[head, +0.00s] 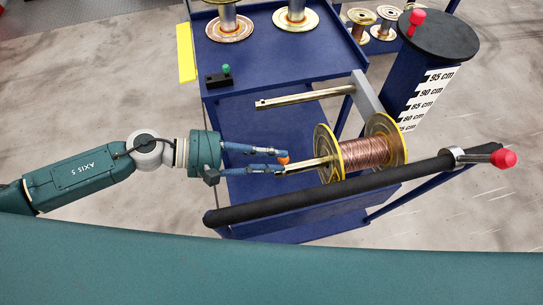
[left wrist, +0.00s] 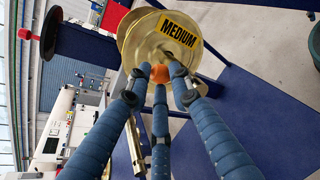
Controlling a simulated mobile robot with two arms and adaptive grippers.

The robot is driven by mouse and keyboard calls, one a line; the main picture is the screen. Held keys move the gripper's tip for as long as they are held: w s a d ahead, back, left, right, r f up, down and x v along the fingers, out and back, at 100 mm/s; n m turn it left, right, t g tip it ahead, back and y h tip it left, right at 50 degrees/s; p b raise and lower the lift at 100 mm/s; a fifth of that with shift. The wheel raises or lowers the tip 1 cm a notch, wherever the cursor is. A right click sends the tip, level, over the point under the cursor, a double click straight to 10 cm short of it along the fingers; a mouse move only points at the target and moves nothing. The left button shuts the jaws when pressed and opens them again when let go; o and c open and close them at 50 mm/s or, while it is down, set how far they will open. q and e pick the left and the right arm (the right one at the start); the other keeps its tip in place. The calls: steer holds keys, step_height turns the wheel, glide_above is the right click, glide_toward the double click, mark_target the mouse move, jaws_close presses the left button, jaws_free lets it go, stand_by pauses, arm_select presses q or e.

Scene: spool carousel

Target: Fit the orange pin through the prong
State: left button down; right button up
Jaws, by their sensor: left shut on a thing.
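The orange pin (head: 284,160) shows as a small orange knob between the fingertips of my left gripper (head: 283,162). In the left wrist view the round orange head of the pin (left wrist: 160,75) sits between the fingers of my left gripper (left wrist: 158,80), which are shut on it. The pin is at the free end of the near metal prong (head: 308,164). The pin's shaft is hidden, so I cannot tell whether it is in the prong's hole. A copper wire spool (head: 365,153) with yellow-rimmed flanges sits on that prong. My right gripper is not in view.
A second, bare prong (head: 305,97) lies farther back. A black bar (head: 340,185) with a red knob (head: 503,159) runs close in front of the spool. A blue cart (head: 275,68) holds more spools and a green-knobbed block (head: 219,79). The spool's label (left wrist: 179,30) reads MEDIUM.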

arm_select(q)
steer(key=shift+r+p, duration=0.45)
steer(key=shift+r, duration=0.3)
steer(key=shift+f+b, duration=0.1)
steer(key=shift+b, duration=0.2)
steer(key=shift+b, duration=0.55)
stand_by(1.2)
steer(key=shift+f+b, duration=0.8)
steer(key=shift+b, duration=0.1)
steer(key=shift+f, duration=0.2)
steer(key=shift+f+b, duration=0.3)
steer(key=shift+b, duration=0.25)
steer(key=shift+f+b, duration=0.4)
steer(key=shift+f+b, duration=0.7)
